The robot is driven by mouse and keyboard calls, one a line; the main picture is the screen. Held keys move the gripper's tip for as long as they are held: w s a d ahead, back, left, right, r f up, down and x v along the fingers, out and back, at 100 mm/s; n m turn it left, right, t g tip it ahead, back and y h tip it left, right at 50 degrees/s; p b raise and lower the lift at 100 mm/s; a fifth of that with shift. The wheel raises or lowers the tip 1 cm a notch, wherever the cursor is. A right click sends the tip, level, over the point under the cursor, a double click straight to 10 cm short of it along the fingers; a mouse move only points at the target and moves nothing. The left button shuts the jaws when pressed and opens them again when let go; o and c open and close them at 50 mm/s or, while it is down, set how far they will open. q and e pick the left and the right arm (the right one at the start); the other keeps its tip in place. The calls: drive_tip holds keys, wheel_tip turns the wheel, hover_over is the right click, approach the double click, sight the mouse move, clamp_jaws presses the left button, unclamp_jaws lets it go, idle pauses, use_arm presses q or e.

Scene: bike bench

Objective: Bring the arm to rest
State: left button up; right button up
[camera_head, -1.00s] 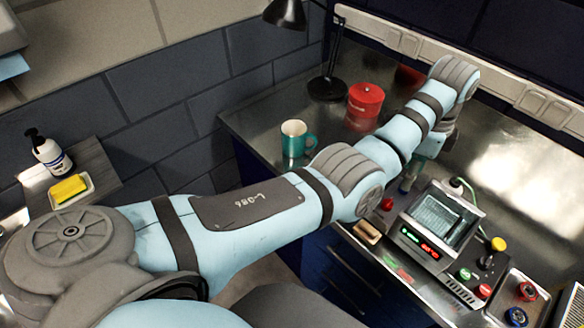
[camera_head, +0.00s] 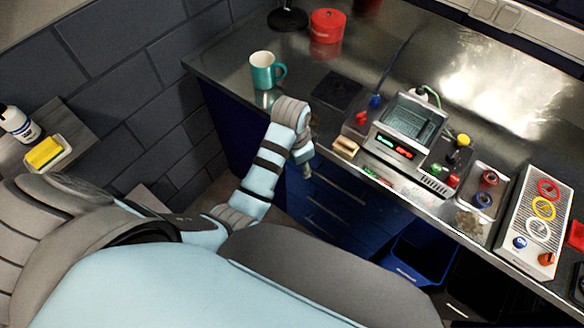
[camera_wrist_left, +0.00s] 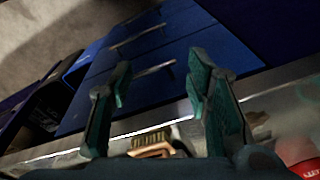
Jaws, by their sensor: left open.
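My left arm (camera_head: 262,182) is folded low in front of the bench, with its wrist near the bench's front edge. My left gripper shows in the left wrist view (camera_wrist_left: 160,105), with its two dark green fingers spread apart and nothing between their tips. In the head view the gripper (camera_head: 306,168) is small and partly hidden by its wrist, in front of the blue drawers. My right gripper is in no view.
The metal bench top (camera_head: 330,60) holds a teal mug (camera_head: 264,70), a red pot (camera_head: 327,26), a wooden-backed brush (camera_head: 346,147), a grey device with a display (camera_head: 408,125) and a panel of colored rings (camera_head: 538,220). A blue bin (camera_head: 422,252) stands below the edge.

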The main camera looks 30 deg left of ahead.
use_arm(q)
drive_tip(key=shift+s+a+f+n, duration=0.25)
drive_tip(key=shift+s+a+f, duration=0.1)
drive_tip(key=shift+s, duration=0.2)
drive_tip(key=shift+s+a+f+n, duration=0.25)
drive_tip(key=shift+s+a, duration=0.05)
drive_tip(key=shift+s, duration=0.2)
drive_tip(key=w+f+n+t, duration=0.3)
drive_tip(key=w+f+t, duration=0.1)
drive_tip(key=w, duration=0.2)
drive_tip(key=s+a+f+n+b, duration=0.1)
drive_tip(key=s+f, duration=0.2)
drive_tip(key=f, duration=0.5)
drive_tip(key=s+a+f+n+b, duration=0.1)
drive_tip(key=s+f, duration=0.2)
drive_tip(key=f, duration=0.5)
drive_tip(key=s+a+f+g+b, duration=0.1)
drive_tip(key=s+f, duration=0.4)
drive_tip(key=s, duration=0.6)
drive_tip(key=s+a+f+g+b, duration=0.1)
drive_tip(key=s+f, duration=0.4)
drive_tip(key=s, duration=0.7)
drive_tip(key=s+a+f+n+g+y+b, duration=0.1)
drive_tip(key=s+a+f, duration=0.3)
drive_tip(key=s, duration=0.8)
wheel_tip(320, 180, down, 2)
drive_tip(key=shift+a+f+g+b, duration=0.1)
drive_tip(key=shift+a+g+b, duration=0.25)
drive_tip(key=shift+g, duration=0.45)
